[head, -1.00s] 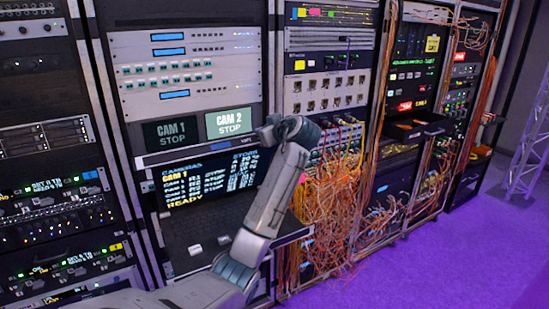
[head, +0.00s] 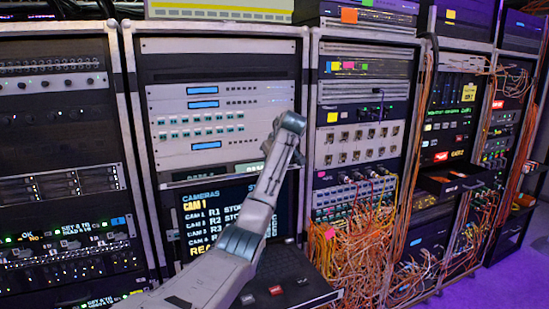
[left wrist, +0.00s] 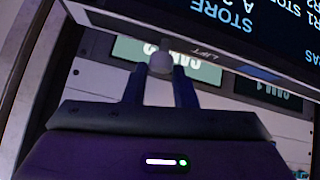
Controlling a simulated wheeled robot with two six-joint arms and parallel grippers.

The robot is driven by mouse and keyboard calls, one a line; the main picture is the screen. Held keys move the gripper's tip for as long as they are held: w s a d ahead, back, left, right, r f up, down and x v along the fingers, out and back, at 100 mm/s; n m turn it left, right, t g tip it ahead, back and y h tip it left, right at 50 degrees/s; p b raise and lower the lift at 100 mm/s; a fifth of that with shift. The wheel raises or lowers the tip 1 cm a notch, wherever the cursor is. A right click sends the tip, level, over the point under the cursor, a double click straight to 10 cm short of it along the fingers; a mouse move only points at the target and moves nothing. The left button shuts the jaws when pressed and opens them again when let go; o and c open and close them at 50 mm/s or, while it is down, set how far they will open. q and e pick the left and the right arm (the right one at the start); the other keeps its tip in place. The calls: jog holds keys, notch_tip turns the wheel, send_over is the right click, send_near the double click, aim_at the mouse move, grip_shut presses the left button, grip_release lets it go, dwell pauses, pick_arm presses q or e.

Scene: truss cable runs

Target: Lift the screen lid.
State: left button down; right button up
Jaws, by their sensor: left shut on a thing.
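The screen lid (head: 208,218) is a black panel with yellow and white CAMERAS text, in a light frame in the middle rack. It stands raised above the dark deck (head: 312,290). In the left wrist view the lid (left wrist: 265,25) crosses the top, with LIFT on its edge. How the knob joins the lid is unclear. In the head view my arm covers the lid's right part and the gripper's fingers cannot be made out. My right gripper is not in view.
The CAM display panels (head: 207,173) show only as a strip above the lid; one also shows in the left wrist view (left wrist: 200,65). Orange cables (head: 355,250) hang in a tangle right of the deck. An open drawer (head: 450,182) juts out farther right.

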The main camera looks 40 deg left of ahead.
pick_arm(q)
jog(key=c, duration=1.2)
grip_release()
jog(key=shift+w+d, duration=0.1)
jog(key=shift+w, duration=0.05)
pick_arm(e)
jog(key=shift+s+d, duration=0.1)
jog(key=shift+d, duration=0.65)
pick_arm(q)
jog(key=shift+d+r+b, duration=0.15)
jog(key=shift+b, duration=0.15)
jog(key=b+v, duration=0.4)
jog(key=v, duration=0.6)
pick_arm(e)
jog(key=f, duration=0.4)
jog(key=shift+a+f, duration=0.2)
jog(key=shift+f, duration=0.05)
pick_arm(q)
jog(key=shift+d, duration=0.15)
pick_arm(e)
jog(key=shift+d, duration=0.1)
